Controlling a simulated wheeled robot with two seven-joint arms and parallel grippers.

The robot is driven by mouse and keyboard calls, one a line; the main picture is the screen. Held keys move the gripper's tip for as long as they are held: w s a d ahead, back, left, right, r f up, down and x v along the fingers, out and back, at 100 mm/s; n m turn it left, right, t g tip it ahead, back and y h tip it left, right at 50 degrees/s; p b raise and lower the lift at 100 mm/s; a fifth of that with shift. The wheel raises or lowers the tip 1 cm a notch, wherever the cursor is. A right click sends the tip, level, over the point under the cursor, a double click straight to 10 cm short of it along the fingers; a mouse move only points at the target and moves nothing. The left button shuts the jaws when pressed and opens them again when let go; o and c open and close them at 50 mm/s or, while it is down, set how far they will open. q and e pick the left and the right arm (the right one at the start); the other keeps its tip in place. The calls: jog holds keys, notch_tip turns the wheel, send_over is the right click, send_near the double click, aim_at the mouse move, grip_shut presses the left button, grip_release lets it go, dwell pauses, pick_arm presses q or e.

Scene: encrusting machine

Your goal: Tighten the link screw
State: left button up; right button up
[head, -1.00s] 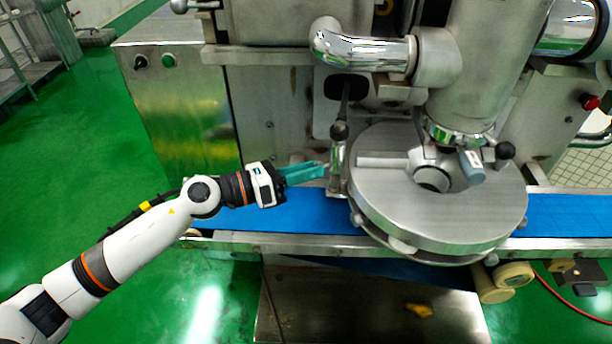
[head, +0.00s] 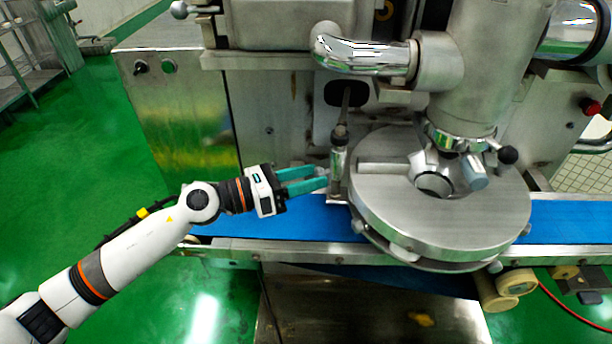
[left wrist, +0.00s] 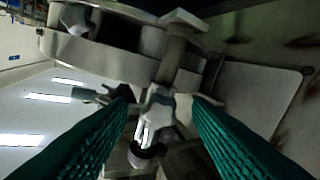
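The link screw shows in the left wrist view as a pale star-shaped knob (left wrist: 158,106) on a metal shaft. In the head view, the upright metal link (head: 338,168) with a dark round top stands just left of the round steel disc. My left gripper (head: 326,178) reaches it from the left, its teal fingers apart and fingertips close to the link. In the left wrist view the two fingers (left wrist: 160,108) lie either side of the knob with space between. I cannot tell whether either finger touches it. My right gripper is out of view.
The large steel disc (head: 440,225) stands right of the link, under a thick metal column. A blue conveyor belt (head: 275,219) runs below my gripper, with a metal rail along its front. Open green floor (head: 80,190) lies to the left.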

pick_arm(q)
jog(key=shift+r, duration=0.1)
notch_tip(320, 180, up, 10)
jog(key=p, duration=0.3)
dwell(0.6)
